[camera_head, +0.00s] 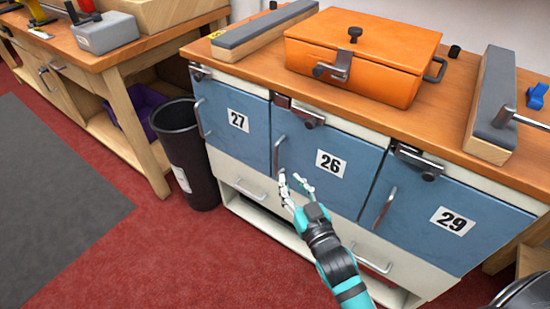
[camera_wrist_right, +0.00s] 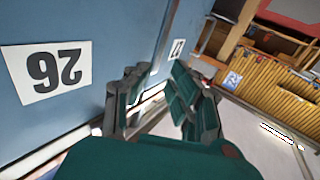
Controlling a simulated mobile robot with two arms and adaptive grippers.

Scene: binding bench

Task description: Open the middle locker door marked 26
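The middle locker door marked 26 (camera_head: 345,185) is blue and looks shut, flush with its neighbours. Its number label also shows upside down in the right wrist view (camera_wrist_right: 47,72). A vertical metal handle (camera_head: 277,155) sits at the door's left edge. A dark metal latch (camera_head: 305,115) is at its top left. My right gripper (camera_head: 294,182) is just below and right of the handle, in front of the door's lower left part. Its fingers are apart in the right wrist view (camera_wrist_right: 158,92), with nothing clearly held. My left gripper does not show.
Blue doors 27 (camera_head: 232,118) and 29 (camera_head: 440,225) flank it. An orange case (camera_head: 360,55) and grey-topped blocks (camera_head: 492,100) stand on the wooden top. A black bin (camera_head: 185,150) stands left. Red carpet (camera_head: 180,260) in front is clear.

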